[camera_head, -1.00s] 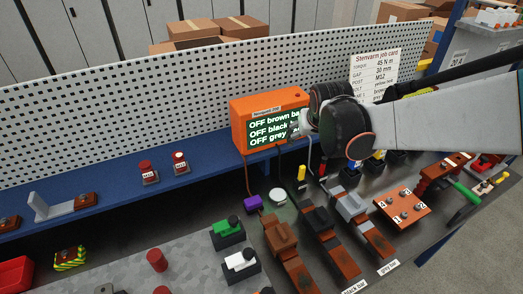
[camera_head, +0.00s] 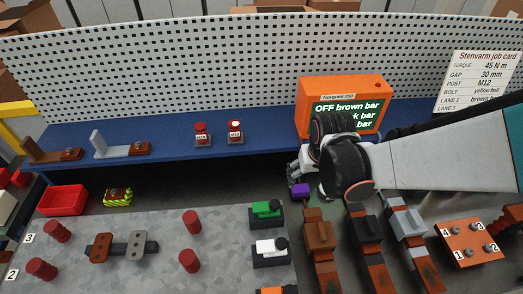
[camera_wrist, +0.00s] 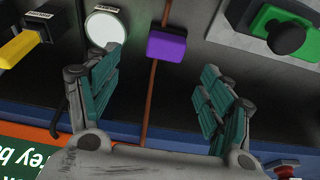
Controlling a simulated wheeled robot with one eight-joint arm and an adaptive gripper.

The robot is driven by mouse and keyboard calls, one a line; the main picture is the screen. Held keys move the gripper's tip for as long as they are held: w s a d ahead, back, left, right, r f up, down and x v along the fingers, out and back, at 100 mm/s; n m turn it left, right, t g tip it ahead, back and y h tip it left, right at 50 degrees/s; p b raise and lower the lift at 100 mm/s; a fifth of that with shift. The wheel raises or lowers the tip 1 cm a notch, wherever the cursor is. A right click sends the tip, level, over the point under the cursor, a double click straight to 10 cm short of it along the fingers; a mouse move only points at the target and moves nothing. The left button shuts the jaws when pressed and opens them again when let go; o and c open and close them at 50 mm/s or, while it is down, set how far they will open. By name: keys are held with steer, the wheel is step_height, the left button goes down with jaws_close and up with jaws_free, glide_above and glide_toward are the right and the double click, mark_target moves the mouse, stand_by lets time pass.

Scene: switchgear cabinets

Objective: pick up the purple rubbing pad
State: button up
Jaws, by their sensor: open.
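The purple rubbing pad (camera_head: 300,190) is a small block on the dark bench surface, just below the blue shelf and left of my arm. In the wrist view the purple pad (camera_wrist: 167,47) lies beyond and between the fingertips, across a thin brown cable. My gripper (camera_wrist: 162,85) is open and empty, its teal-padded fingers spread on either side of the pad's line, apart from it. In the head view my gripper (camera_head: 300,168) is partly hidden behind the wrist, above the pad.
A white round disc (camera_wrist: 104,27) and yellow-handled item (camera_wrist: 25,43) lie left of the pad in the wrist view. A green block with a black knob (camera_wrist: 287,36) is at right. The orange display box (camera_head: 345,100) stands behind. Copper bars (camera_head: 322,250) lie to the right.

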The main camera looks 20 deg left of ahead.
mark_target(301, 188)
steer(key=f, duration=0.1)
steer(key=a+f+b, duration=0.1)
steer(key=f+b, duration=0.1)
steer(key=f, duration=0.1)
steer(key=shift+s+a, duration=0.15)
steer(key=shift+s, duration=0.1)
steer(key=shift+w+b+x, duration=0.2)
steer(key=shift+b+x, duration=0.7)
steer(key=shift+x, duration=0.55)
steer(key=shift+w+b+x, duration=0.15)
steer(key=shift+b+x, duration=0.7)
steer(key=shift+x, duration=0.55)
steer(key=shift+r, duration=0.1)
steer(key=shift+c, duration=0.5)
steer(key=c, duration=1.1)
steer(key=shift+c, duration=0.2)
steer(key=shift+r, duration=0.1)
step_height(301, 188, up, 20)
steer(key=p, duration=1.3)
